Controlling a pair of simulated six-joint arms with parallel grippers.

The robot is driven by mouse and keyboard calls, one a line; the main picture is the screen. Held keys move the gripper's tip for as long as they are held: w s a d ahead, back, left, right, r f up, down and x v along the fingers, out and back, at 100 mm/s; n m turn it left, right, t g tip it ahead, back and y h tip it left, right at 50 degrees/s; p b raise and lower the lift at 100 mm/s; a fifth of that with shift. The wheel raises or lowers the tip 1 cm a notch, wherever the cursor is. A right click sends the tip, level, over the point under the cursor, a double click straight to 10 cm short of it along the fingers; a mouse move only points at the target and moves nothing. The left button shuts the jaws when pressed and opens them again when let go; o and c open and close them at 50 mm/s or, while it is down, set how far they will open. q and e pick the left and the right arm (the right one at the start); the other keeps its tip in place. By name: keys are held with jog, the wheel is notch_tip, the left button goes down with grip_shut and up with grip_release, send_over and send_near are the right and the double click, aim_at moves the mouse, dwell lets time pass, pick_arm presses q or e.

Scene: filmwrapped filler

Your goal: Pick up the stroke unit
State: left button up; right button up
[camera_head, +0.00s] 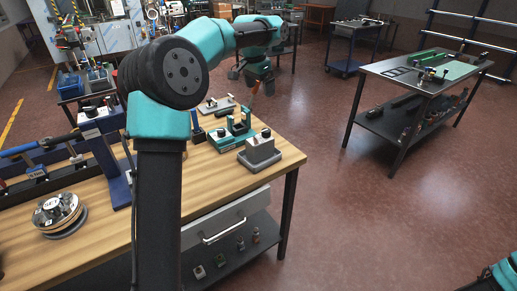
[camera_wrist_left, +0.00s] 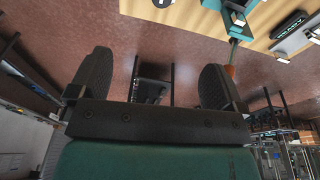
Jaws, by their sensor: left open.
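I cannot tell for certain which workbench item is the stroke unit. A grey block with a dark knob (camera_head: 262,150) stands near the bench's right edge. Beside it is a teal fixture (camera_head: 226,138) with upright posts. A flat grey piece with small fittings (camera_head: 216,104) lies behind them. My left gripper (camera_head: 253,80) is above and beyond the bench's far right part, apart from these items. In the left wrist view its two dark fingers (camera_wrist_left: 155,85) are spread with nothing between them. My right gripper is out of the picture; only a teal piece of my arm shows at lower right.
The wooden workbench (camera_head: 108,236) has a round stacked part (camera_head: 59,214) at left and a blue stand (camera_head: 108,160). A drawer (camera_head: 222,222) is below its top. A second table (camera_head: 426,68) stands back right, with a cart (camera_head: 356,40) behind. Open red floor lies between.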

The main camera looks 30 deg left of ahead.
pick_arm(q)
jog(key=f, duration=0.1)
jog(key=f+g, duration=0.1)
jog(key=f, duration=0.1)
jog(key=f+g+y, duration=0.1)
jog(key=shift+w+a+f+m, duration=0.15)
jog(key=shift+w+f+m, duration=0.1)
jog(key=shift+w+m, duration=0.15)
send_over(260, 139)
jog(key=f, duration=1.2)
jog(key=shift+w+a+f, duration=0.15)
jog(key=shift+w+a, duration=0.1)
jog(key=shift+w, duration=0.15)
jog(key=shift+s+d+f, duration=0.1)
jog(key=shift+s+f, duration=0.05)
jog(key=shift+f, duration=1.15)
jog(key=shift+s+d+f, duration=0.1)
jog(key=shift+f, duration=1.15)
